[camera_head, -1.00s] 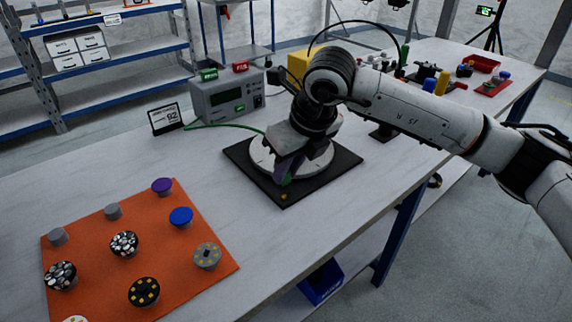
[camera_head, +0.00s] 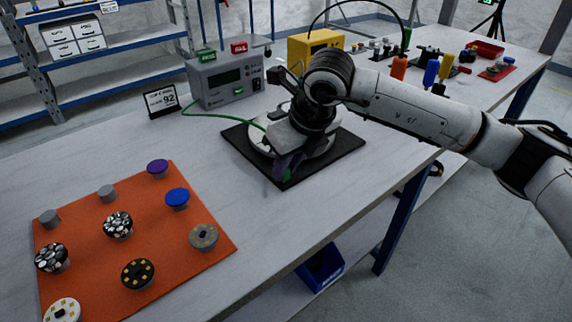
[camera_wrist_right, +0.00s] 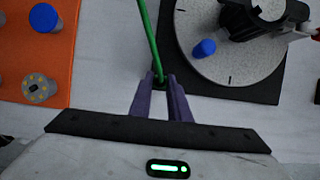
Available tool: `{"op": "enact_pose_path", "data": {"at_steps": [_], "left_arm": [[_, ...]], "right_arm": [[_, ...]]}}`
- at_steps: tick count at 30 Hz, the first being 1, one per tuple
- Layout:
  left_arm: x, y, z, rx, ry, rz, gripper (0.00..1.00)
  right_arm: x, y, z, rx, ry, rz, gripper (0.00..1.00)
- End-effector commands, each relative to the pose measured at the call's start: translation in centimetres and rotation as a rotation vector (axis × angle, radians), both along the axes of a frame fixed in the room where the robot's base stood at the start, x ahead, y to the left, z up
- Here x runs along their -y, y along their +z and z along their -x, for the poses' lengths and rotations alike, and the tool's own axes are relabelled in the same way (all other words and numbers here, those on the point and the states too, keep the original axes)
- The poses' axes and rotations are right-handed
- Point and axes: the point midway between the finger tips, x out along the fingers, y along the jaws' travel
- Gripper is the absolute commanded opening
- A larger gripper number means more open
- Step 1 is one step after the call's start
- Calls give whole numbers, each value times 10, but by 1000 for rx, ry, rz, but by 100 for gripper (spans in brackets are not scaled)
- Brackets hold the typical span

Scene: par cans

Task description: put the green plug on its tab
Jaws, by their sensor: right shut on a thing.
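My right gripper (camera_wrist_right: 161,80) has purple fingers and is shut on the green plug, which is mostly hidden between them. The green cable (camera_wrist_right: 149,40) runs up from the fingertips in the wrist view. In the head view the right gripper (camera_head: 287,168) is over the near part of the black mat (camera_head: 340,153). The white round plate (camera_wrist_right: 215,60) lies on this mat, with a blue piece (camera_wrist_right: 204,48) and a black fixture (camera_wrist_right: 262,18) on it. In the wrist view the fingertips are left of the plate, apart from it. I cannot make out the plug's tab. My left gripper is out of view.
A grey meter box (camera_head: 225,80) stands behind, with the green cable leading toward it. An orange mat (camera_head: 165,240) with several round knobs lies at left. A small display (camera_head: 161,101) stands near the box. Bare tabletop lies between the mats.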

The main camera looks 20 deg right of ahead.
Motion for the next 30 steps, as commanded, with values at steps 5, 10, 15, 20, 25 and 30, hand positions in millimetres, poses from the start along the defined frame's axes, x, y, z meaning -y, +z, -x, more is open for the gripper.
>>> {"op": "enact_pose_path", "data": {"at_steps": [5, 10, 15, 20, 25, 30], "left_arm": [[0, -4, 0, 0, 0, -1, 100], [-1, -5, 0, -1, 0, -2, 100], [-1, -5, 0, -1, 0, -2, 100], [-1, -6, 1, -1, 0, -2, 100], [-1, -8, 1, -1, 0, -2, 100], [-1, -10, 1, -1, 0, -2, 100]], "right_arm": [[0, -2, 1, -5, 0, 1, 0], [0, -1, 1, -5, 0, 2, 0], [0, -1, 1, -5, 0, 2, 0], [0, -2, 1, -5, 1, 2, 0], [0, -3, 1, -5, 1, 2, 0], [0, -4, 1, -6, 1, 2, 0]]}}
